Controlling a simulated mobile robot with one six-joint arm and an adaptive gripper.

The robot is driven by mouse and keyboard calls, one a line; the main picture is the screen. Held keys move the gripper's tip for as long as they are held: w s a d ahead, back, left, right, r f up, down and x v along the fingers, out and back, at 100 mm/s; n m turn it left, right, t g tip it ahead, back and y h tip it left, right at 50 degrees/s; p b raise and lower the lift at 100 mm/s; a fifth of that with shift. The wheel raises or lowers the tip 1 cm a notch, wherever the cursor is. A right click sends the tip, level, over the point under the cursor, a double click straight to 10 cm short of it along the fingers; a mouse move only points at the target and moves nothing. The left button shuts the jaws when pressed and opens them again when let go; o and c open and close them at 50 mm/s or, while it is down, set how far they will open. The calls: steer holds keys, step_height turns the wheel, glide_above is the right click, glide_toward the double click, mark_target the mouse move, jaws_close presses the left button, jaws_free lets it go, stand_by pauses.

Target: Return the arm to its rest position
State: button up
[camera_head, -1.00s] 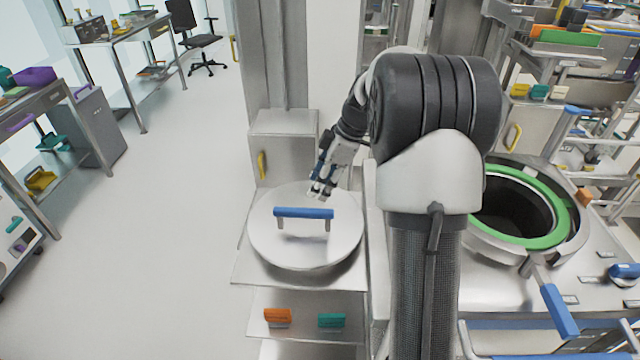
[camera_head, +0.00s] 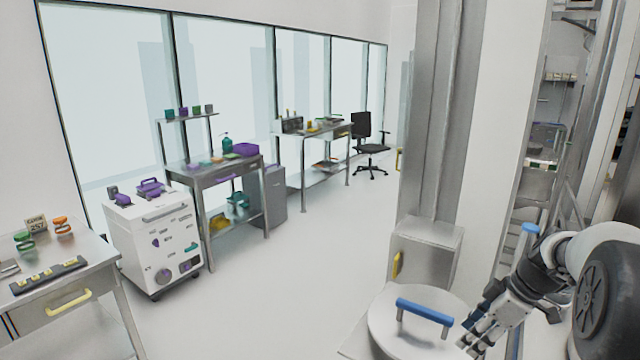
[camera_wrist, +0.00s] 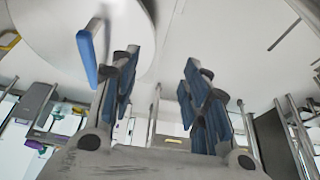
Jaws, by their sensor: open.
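My gripper (camera_head: 476,340) is at the lower right of the head view, at the right edge of a round white lid with a blue bar handle. In the wrist view my gripper (camera_wrist: 160,85) shows its two blue-padded fingers spread apart with nothing between them. The lid (camera_head: 388,325) lies at the bottom of the head view, its handle (camera_head: 425,311) standing up from it. The lid (camera_wrist: 50,45) and handle (camera_wrist: 87,58) also show in the wrist view, left of the fingers. Contact between gripper and lid cannot be told.
A steel cabinet (camera_head: 428,250) with a yellow handle stands behind the lid, beside a tall column (camera_head: 440,120). To the left are a white cart (camera_head: 155,240), workbenches (camera_head: 215,170) and an office chair (camera_head: 368,140). The floor (camera_head: 290,270) between is clear.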

steer(key=s+a+r+m+h, duration=0.2)
steer(key=s+a+r+m, duration=0.3)
steer(key=s+a+r, duration=0.7)
steer(key=s+a+f+m+t, duration=0.1)
steer(key=s+a+m, duration=0.2)
steer(key=s, duration=0.5)
steer(key=s+a+f+m+t+h, duration=0.1)
steer(key=s+a+f+m, duration=0.1)
steer(key=s, duration=0.6)
steer(key=shift+s+a+m+h, duration=0.3)
steer(key=shift+a+m, duration=0.3)
steer(key=shift+a, duration=0.3)
steer(key=shift+w, duration=0.1)
